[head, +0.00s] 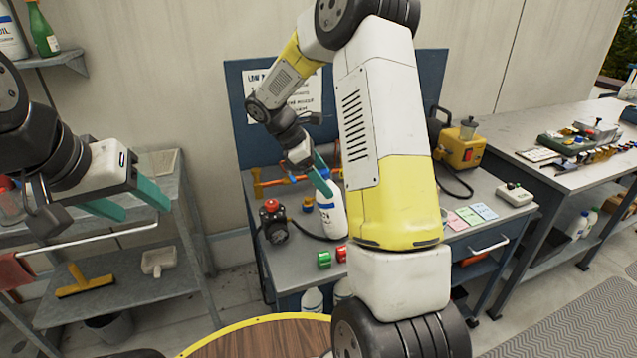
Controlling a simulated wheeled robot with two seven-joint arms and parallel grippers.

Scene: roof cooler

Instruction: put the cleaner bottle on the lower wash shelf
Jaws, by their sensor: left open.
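A white bottle with a blue cap (331,215), apparently the cleaner bottle, stands upright on the grey-topped bench in the middle. My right gripper (328,185) has its teal fingers at the bottle's top, near the cap. Whether they grip it is unclear, and my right arm hides part of the area. My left gripper (145,211) is open and empty, in front of the wash rack at the left. The lower wash shelf (115,290) is grey metal and holds a yellow brush (85,281) and a pale scoop (158,262).
A black-and-red device (272,222) and red and green cylinders (324,259) are near the bottle. A yellow machine (461,148) stands at the bench's back right. A white rail (95,238) crosses above the lower shelf. Its front right part is clear. A round wooden top (262,339) is in front.

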